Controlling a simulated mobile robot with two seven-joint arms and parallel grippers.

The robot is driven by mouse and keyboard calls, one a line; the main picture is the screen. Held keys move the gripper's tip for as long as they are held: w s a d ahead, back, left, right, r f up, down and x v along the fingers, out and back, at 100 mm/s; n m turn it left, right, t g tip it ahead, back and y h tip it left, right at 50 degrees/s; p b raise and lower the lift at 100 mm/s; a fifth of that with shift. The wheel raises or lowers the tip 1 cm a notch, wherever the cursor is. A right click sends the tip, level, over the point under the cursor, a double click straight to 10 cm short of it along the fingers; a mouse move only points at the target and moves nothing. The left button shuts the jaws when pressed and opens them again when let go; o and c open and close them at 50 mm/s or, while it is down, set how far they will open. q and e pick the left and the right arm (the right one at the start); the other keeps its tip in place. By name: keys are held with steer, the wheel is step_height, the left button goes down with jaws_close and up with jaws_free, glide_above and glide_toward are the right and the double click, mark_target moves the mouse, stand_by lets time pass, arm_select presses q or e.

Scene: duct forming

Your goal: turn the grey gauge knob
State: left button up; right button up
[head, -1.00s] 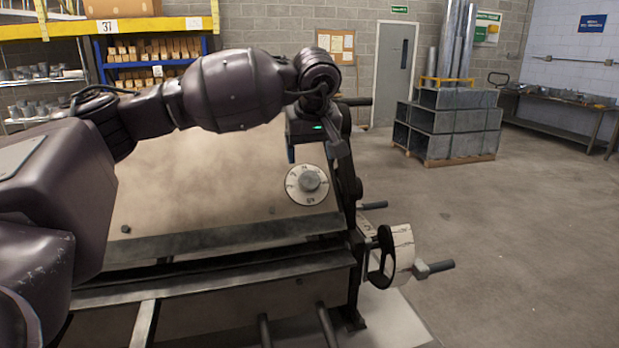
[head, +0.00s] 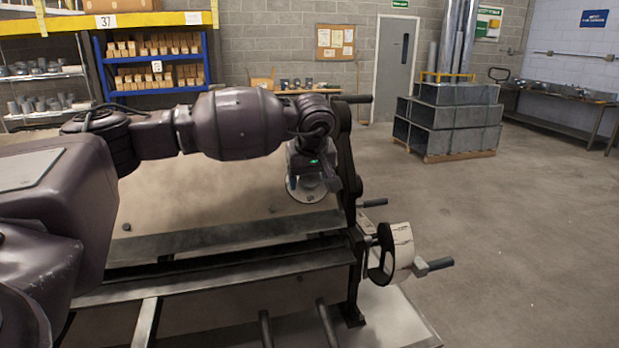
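The gauge's pale round dial (head: 308,196) is on the right part of the machine's tan sloped panel. Only its lower rim shows in the head view. The grey knob at its middle is hidden behind my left gripper (head: 318,184). My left arm comes in from the left, across the panel, and the gripper hangs down over the dial. I cannot tell whether its fingers touch the knob or how far apart they are. My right gripper is not in view.
The forming machine (head: 220,245) fills the lower middle. Stacked ducts (head: 450,120) stand on a pallet farther back. The floor on the right is clear.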

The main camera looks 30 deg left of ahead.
arm_select(q)
steer(key=c, duration=0.7)
steer(key=shift+c, duration=0.2)
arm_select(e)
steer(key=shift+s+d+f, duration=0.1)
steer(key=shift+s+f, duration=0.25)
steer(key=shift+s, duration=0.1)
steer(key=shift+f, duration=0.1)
